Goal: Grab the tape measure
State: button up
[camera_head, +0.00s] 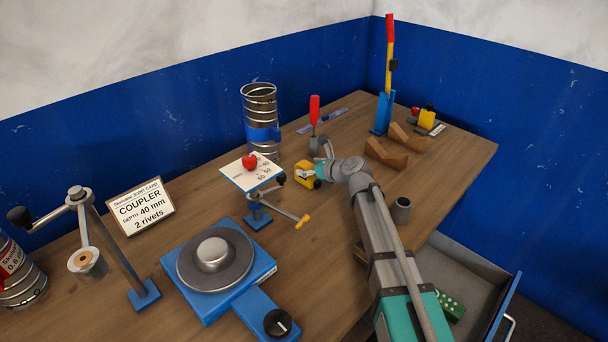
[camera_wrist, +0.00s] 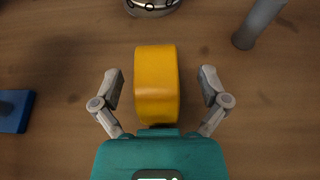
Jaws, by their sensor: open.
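The tape measure (camera_head: 305,175) is a small yellow and dark block on the wooden table, near the foot of the spiral duct. In the wrist view its rounded yellow body (camera_wrist: 157,85) lies between my two fingers. My gripper (camera_wrist: 160,88) is open, with a finger on each side of the tape measure and a visible gap on both sides. In the head view my gripper (camera_head: 322,160) is beside the tape measure and hides part of its right side.
A spiral duct (camera_head: 261,112) with a blue band stands just behind. A red-handled tool (camera_head: 314,112) stands upright close by. A card stand (camera_head: 248,172) and crank handle (camera_head: 290,212) are to the left.

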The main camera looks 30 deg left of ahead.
jog(key=shift+b+x, duration=0.35)
jog(key=shift+x, duration=1)
grip_shut()
jog(key=shift+r, duration=0.2)
notch_tip(320, 180, up, 2)
jog(key=p, duration=0.2)
jog(key=shift+r+p, duration=0.1)
jog(key=shift+p, duration=0.2)
jog(key=s+d+r+p, duration=0.8)
jog(key=s+r+p, duration=0.2)
jog(key=s, duration=0.1)
jog(key=shift+s+r, duration=0.25)
jog(key=shift+s, duration=0.05)
